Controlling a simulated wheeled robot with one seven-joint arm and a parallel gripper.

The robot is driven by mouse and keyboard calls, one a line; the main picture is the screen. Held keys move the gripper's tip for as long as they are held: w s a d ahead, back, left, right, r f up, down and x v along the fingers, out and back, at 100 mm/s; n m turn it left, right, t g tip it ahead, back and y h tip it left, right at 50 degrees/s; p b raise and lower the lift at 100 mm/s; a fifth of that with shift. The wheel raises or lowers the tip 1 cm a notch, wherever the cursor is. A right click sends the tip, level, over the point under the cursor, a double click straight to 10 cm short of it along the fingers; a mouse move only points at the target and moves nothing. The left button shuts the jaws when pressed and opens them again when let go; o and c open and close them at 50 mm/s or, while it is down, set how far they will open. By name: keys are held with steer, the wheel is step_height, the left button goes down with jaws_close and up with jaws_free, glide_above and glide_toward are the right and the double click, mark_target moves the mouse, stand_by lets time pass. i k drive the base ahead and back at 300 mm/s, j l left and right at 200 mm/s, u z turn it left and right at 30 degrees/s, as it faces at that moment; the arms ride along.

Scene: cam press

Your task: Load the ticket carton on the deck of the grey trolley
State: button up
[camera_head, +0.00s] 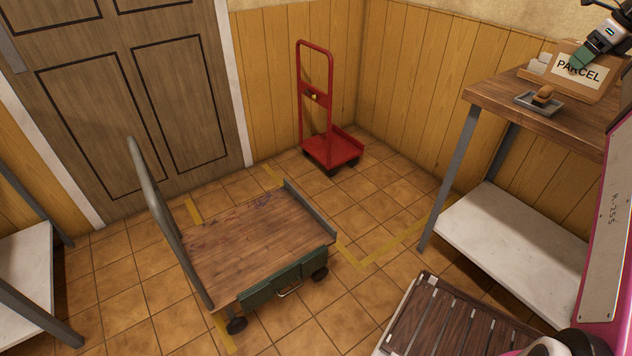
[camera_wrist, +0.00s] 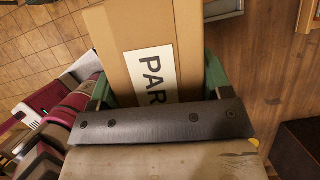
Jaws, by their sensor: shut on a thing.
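A brown cardboard carton (camera_head: 590,90) with a white label reading PARCEL is at the wooden table on the right in the head view. It fills the upper middle of the wrist view (camera_wrist: 112,42), where only part of the label shows. My gripper (camera_head: 588,57) has green fingers and is shut on this carton, one finger on each side in the wrist view (camera_wrist: 160,85). I cannot tell whether the carton touches the tabletop. The grey trolley (camera_head: 258,240) stands on the tiled floor at centre left. Its wooden deck is empty, with a grey push handle at its left.
A red trolley (camera_head: 332,150) stands by the far wall. The wooden table (camera_head: 500,95) holds a small tray with a stamp (camera_head: 540,102) near the carton; a white shelf (camera_head: 510,240) is below. A slatted dark surface (camera_head: 450,325) is in front. Tiled floor between is clear.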

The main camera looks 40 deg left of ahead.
mark_target(262, 240)
steer(key=u, duration=2.4)
steer(key=i+l+u, duration=0.25)
steer(key=l, duration=0.4)
steer(key=i+l+u, duration=0.1)
steer(key=i+l, duration=0.15)
steer(key=l, duration=0.1)
